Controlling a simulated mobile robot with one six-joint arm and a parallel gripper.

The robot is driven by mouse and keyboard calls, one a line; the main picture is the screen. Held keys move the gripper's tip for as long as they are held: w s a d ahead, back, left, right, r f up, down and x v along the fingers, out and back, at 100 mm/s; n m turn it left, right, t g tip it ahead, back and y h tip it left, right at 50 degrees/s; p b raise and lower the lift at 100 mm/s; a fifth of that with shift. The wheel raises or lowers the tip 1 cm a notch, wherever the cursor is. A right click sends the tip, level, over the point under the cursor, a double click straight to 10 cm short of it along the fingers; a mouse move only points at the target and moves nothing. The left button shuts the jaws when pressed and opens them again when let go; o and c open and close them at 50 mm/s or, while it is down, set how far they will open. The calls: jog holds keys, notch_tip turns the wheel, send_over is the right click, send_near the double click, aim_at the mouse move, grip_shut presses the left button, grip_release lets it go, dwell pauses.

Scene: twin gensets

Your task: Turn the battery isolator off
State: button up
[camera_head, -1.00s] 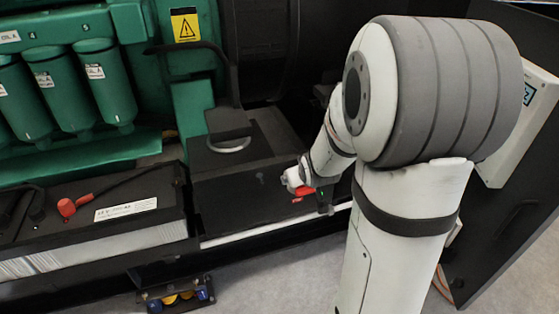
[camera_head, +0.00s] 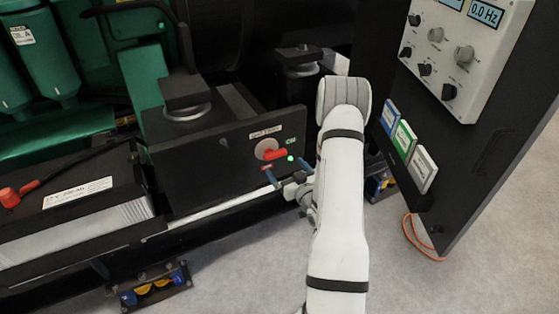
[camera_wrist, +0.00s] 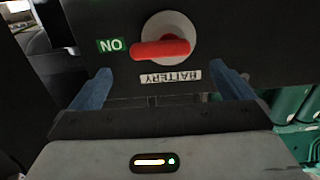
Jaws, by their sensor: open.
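The battery isolator is a round grey dial (camera_head: 264,146) with a red handle (camera_head: 275,154) on the front of a black box. The handle points right, towards a green ON label (camera_head: 291,140). My gripper (camera_head: 288,174) is open and empty in front of the box, just below and right of the handle. In the wrist view, the picture is inverted: the red handle (camera_wrist: 160,48) lies nearly level beside the ON label (camera_wrist: 111,45). My blue fingers (camera_wrist: 160,72) are spread to either side, apart from the handle.
A white BATTERY label (camera_wrist: 171,77) is by the dial. A battery (camera_head: 75,215) stands at left. A black panel with a grey control unit (camera_head: 465,60) stands at right, close to my arm. Grey floor is open in front.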

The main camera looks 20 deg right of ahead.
aim_at(277, 157)
jog(key=w, duration=0.6)
jog(key=shift+w+a, duration=0.1)
jog(key=shift+c, duration=0.2)
